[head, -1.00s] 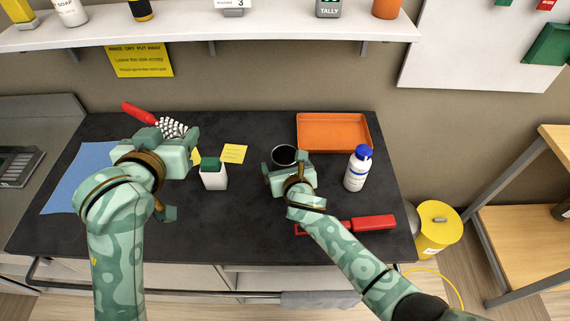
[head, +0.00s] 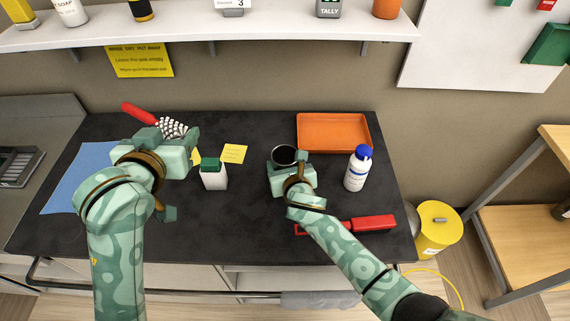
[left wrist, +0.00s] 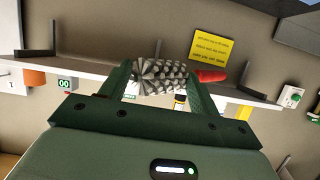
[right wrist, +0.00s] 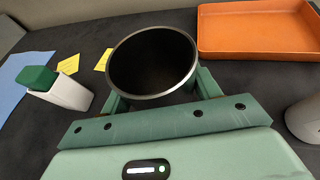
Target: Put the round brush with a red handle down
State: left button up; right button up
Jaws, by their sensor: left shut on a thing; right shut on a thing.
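The round brush (head: 171,128) has a red handle (head: 138,113) and pale bristles. My left gripper (head: 160,138) is shut on it above the back left of the dark counter. In the left wrist view the bristle head (left wrist: 160,77) sits between the two fingers (left wrist: 165,88), with the red handle pointing right. My right gripper (head: 288,168) is shut on a dark cup (head: 284,156). In the right wrist view the cup (right wrist: 153,62) is upright between the fingers, and its open mouth looks empty. Whether the cup touches the counter cannot be told.
The dark counter (head: 240,222) holds a blue cloth (head: 75,180), a green-capped white container (head: 214,175), yellow notes (head: 234,153), an orange tray (head: 334,133), a blue-capped bottle (head: 357,169) and a red-handled tool (head: 370,223). A shelf (head: 290,30) runs above the back.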

dwell(0.8)
pick_arm(q)
jog(key=s+d+f+m+h, duration=0.5)
jog(key=s+d+f, duration=0.2)
jog(key=d+f, duration=0.5)
notch_tip(320, 180, down, 9)
jog(key=shift+w+g, duration=0.25)
jog(key=shift+g, duration=0.05)
jog(key=shift+f, duration=0.25)
jog(key=shift+f, duration=0.35)
jog(key=o, duration=1)
jog(key=shift+c, duration=0.2)
